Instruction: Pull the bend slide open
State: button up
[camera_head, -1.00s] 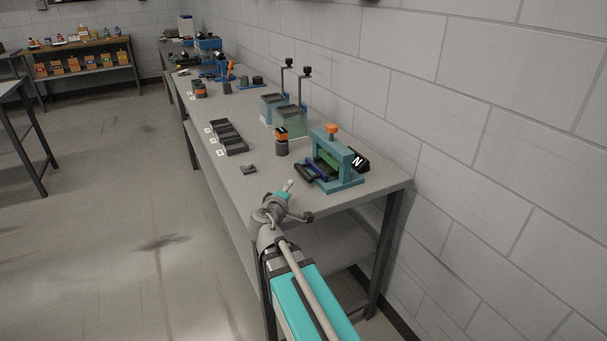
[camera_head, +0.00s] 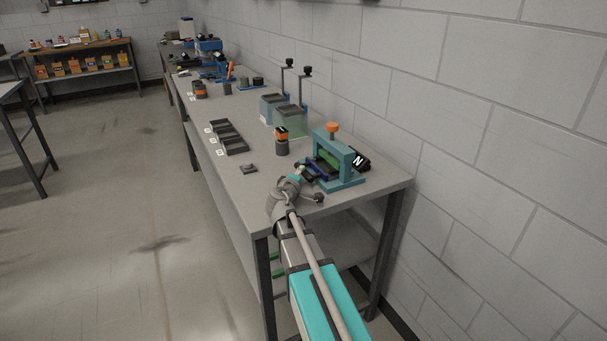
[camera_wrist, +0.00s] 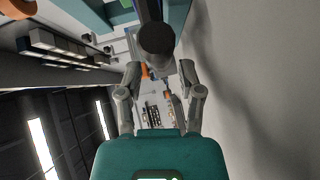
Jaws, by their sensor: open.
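The teal bending fixture (camera_head: 347,168) stands at the near right end of the bench, with an orange knob (camera_head: 332,126) on top and a green part inside its frame. Its blue slide (camera_head: 318,171) shows low at the front, and the dark handle is largely hidden by my gripper in the head view. My gripper (camera_head: 299,172) is at the front of the fixture. In the wrist view the dark round end of the handle (camera_wrist: 156,40) lies between the open fingers of my gripper (camera_wrist: 158,72). I cannot tell whether the fingers touch it.
A black block marked N (camera_head: 360,160) sits behind the fixture. The wall is close on the right.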

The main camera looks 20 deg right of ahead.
aim_at(322, 167)
jog(key=shift+x, duration=1.55)
grip_shut()
